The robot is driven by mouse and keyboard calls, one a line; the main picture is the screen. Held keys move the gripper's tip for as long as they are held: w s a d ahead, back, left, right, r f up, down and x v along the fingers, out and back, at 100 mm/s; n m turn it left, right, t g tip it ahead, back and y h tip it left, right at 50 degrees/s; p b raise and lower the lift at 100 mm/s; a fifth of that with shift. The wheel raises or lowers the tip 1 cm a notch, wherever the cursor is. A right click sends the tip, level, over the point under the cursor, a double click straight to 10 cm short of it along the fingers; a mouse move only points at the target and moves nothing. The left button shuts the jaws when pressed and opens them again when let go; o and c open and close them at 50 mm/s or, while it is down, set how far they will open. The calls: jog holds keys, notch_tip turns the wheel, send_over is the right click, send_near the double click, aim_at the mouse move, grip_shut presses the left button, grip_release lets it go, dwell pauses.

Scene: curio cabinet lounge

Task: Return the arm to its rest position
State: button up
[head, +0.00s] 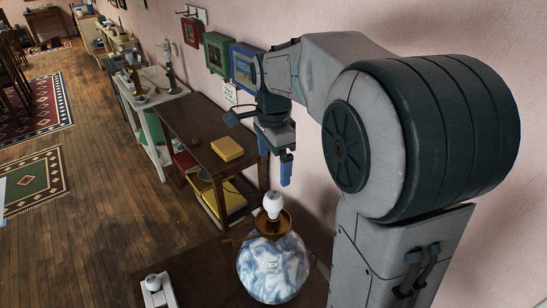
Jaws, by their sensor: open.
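My arm (325,65) reaches out from the right side of the head view, bent, with its wrist pointing down. My gripper (275,160) hangs at the wrist's lower end with its blue fingers apart. I see nothing between the fingers. From this view it appears above and behind a round blue-and-white lamp base (272,268), which has a brass collar and a white bulb (273,205) on top. I cannot tell the exact distance between the fingers and the bulb.
The lamp stands on a dark table (208,277) beside a white holder with another bulb (153,284). A brown shelf unit (190,118) carrying a yellow book (227,148) stands along the pink wall. Framed pictures (243,66) hang near my wrist. Wooden floor (110,200) is open at left.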

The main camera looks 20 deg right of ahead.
jog(key=shift+r, duration=0.55)
jog(key=s+f+n+t, duration=0.2)
jog(key=s+n, duration=0.6)
jog(key=s+f+n+t, duration=0.1)
jog(key=s+f+n, duration=0.1)
jog(key=s+n, duration=0.6)
jog(key=shift+s+t, duration=0.4)
jog(key=shift+s, duration=0.15)
